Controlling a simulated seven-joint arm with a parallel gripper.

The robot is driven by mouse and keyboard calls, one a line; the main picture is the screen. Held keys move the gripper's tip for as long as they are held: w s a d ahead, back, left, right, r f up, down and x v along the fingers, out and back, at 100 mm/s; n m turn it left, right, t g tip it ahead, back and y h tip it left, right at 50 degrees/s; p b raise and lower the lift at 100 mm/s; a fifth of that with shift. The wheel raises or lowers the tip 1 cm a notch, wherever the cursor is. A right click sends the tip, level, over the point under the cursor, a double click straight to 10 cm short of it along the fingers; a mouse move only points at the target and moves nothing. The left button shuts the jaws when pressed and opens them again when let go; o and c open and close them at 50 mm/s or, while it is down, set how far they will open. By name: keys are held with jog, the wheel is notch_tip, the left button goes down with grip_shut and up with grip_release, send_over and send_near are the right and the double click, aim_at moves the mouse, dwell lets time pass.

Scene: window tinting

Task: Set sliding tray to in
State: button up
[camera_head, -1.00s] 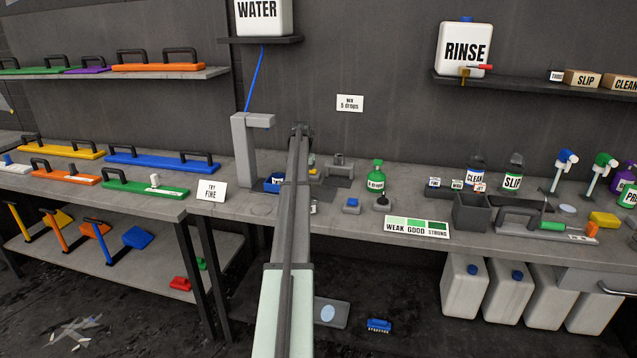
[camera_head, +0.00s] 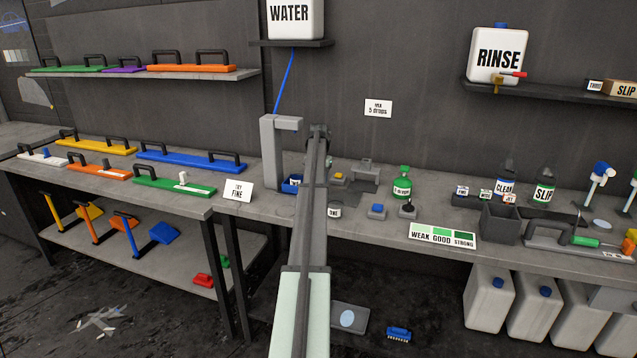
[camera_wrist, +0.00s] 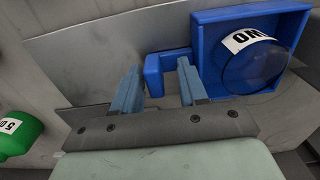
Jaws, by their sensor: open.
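The blue sliding tray (camera_wrist: 207,75) shows large in the wrist view, holding a clear round vessel (camera_wrist: 255,65) with a white label. Its blue handle (camera_wrist: 153,76) sticks out from the tray's left side. My gripper (camera_wrist: 158,88) is open, with one finger on each side of the handle's end bar; I cannot tell whether they touch it. In the head view, the blue tray (camera_head: 290,186) sits on the bench by the grey tap post, partly behind my arm. My gripper is hidden there.
The grey tap post (camera_head: 273,150) stands beside the tray. A green bottle (camera_head: 402,183) and a blue button (camera_head: 377,211) stand to the right on the bench. The green bottle also shows at the wrist view's left edge (camera_wrist: 20,135).

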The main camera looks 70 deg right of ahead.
notch_tip(320, 180, up, 14)
dwell(0.6)
jog(key=shift+f, duration=0.1)
dwell(0.4)
